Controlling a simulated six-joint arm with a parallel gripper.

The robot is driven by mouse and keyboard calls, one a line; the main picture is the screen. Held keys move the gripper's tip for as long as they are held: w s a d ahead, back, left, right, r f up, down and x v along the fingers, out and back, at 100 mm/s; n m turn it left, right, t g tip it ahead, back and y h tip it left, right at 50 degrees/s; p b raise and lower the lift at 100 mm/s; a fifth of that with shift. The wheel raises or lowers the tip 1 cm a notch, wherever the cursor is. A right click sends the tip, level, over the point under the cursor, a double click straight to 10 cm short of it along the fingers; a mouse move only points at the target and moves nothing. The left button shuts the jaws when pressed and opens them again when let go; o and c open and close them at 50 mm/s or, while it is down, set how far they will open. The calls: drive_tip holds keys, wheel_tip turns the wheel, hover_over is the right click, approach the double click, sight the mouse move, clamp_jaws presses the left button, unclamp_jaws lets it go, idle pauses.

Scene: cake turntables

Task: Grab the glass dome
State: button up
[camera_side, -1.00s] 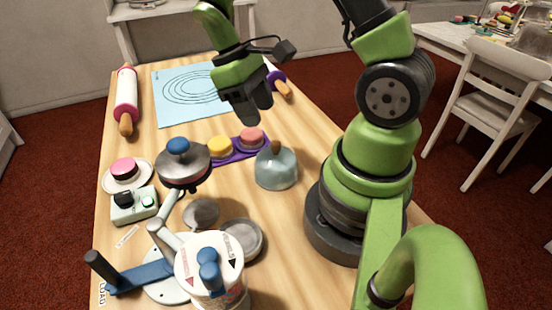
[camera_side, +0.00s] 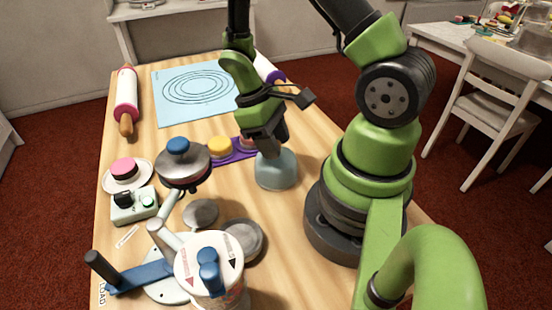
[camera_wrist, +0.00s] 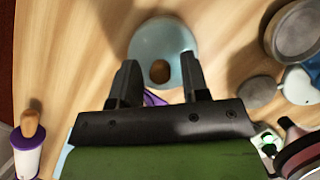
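The glass dome (camera_side: 276,172) is a pale blue-grey translucent dome standing on the wooden table. In the wrist view the dome (camera_wrist: 150,40) lies just beyond my fingers, with its round brown knob (camera_wrist: 160,71) near its lower middle. My gripper (camera_side: 270,150) is directly above the dome in the side view and hides the knob there. In the wrist view my gripper (camera_wrist: 160,80) is open, with one finger on each side of the knob. I see a gap between the knob and each finger, and nothing is held.
A metal turntable (camera_side: 183,165) with a blue knob, grey round pans (camera_side: 243,240) and a white canister (camera_side: 208,265) stand nearby. Bare table lies in front of the dome.

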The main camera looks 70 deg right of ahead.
clamp_jaws()
